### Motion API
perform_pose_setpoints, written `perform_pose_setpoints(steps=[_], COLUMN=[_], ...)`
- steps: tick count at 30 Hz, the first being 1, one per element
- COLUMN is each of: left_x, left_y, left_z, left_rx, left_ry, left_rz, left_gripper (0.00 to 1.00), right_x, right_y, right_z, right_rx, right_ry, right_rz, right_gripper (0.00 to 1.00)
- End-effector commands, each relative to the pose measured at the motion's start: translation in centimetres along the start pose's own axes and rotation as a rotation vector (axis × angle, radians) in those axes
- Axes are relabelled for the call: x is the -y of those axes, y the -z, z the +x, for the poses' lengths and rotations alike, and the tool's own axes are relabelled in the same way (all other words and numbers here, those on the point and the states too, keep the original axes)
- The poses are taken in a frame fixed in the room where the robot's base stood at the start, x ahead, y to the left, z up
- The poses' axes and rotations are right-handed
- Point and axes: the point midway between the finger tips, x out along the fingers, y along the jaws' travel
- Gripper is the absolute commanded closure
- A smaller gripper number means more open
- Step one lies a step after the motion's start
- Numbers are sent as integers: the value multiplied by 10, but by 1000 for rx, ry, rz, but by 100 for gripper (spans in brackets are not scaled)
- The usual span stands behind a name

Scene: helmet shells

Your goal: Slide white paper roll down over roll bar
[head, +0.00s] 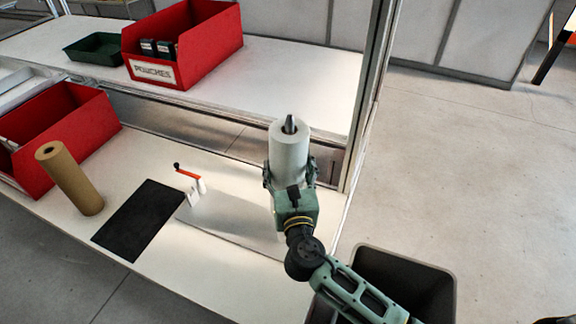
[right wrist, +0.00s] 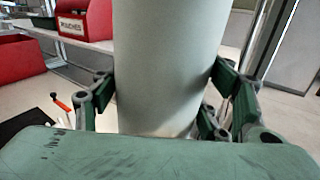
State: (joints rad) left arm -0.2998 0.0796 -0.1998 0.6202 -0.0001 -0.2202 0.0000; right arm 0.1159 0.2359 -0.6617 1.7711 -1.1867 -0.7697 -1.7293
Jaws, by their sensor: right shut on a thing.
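The white paper roll (head: 289,150) stands upright at the right end of the workbench in the head view. The tip of the roll bar (head: 290,124) sticks up through the hole at its top, so the roll is around the bar. My right gripper (head: 290,180) is shut on the roll, with a finger on each side. In the right wrist view the roll (right wrist: 165,60) fills the middle between the fingers (right wrist: 165,105). The roll's lower end and the bar's base are hidden behind my gripper. My left gripper is not in view.
A brown paper roll (head: 70,180) stands on the bench (head: 165,275) at left, beside a black mat (head: 138,218). A small orange-handled tool (head: 188,174) is near the middle. Red bins (head: 200,45) and a green tray (head: 95,48) sit behind. A dark bin (head: 400,270) stands at lower right.

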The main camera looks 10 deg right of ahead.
Motion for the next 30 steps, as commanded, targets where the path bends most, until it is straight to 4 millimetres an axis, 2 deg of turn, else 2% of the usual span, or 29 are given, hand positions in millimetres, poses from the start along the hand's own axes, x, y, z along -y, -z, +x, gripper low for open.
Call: perform_pose_setpoints(steps=[15, 30], left_x=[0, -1], left_y=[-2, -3], left_z=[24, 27], left_rx=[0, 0], left_ry=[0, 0], left_rz=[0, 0], left_gripper=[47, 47], right_x=[0, 0], right_y=[27, 32], right_z=[1, 1], right_rx=[7, 7], right_ry=[-1, -1], right_rz=[1, 1], right_gripper=[94, 94])
